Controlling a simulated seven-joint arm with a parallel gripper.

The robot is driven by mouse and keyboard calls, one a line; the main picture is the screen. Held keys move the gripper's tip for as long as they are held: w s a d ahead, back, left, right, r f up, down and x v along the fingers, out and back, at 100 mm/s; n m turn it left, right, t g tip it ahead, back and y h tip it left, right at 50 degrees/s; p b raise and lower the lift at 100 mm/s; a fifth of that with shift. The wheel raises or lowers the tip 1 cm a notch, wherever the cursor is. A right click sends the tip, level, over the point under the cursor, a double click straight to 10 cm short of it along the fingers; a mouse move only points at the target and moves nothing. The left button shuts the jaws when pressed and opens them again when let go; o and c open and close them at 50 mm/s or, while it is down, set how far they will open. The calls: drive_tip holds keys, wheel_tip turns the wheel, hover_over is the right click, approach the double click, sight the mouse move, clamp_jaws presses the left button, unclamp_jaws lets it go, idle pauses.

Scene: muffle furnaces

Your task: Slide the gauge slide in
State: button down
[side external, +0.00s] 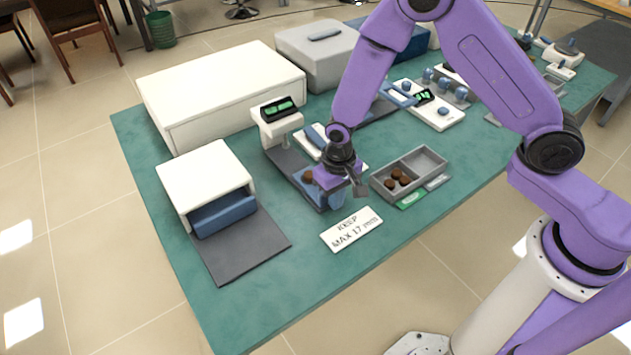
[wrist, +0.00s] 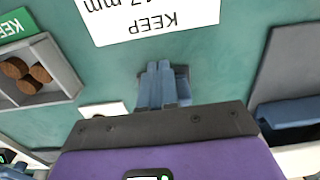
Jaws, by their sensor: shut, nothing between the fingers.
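The gauge (side external: 278,122) has a white head with a lit green display above a long dark base. Its blue gauge slide (side external: 336,199) is at the near end of that base, partly hidden by my gripper. A brown round piece (side external: 308,177) sits on the gauge just left of my gripper. My gripper (side external: 358,188) is shut and empty, low at the slide's near end.
A grey two-compartment tray (side external: 433,158) with several brown pieces stands right of my gripper. A white card (side external: 352,229) reading "KEEP MAX 17 mm" lies in front. A small white furnace (side external: 205,172) with a dark mat (side external: 240,250) is at left. The front table edge is clear.

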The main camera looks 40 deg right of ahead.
sight(310, 174)
drive_tip(key=shift+w, duration=0.1)
idle(0.3)
drive_tip(key=shift+w, duration=5.05)
drive_tip(key=shift+s, duration=0.25)
drive_tip(key=shift+s, duration=0.2)
drive_tip(key=shift+r, duration=3.5)
drive_tip(key=shift+r, duration=0.1)
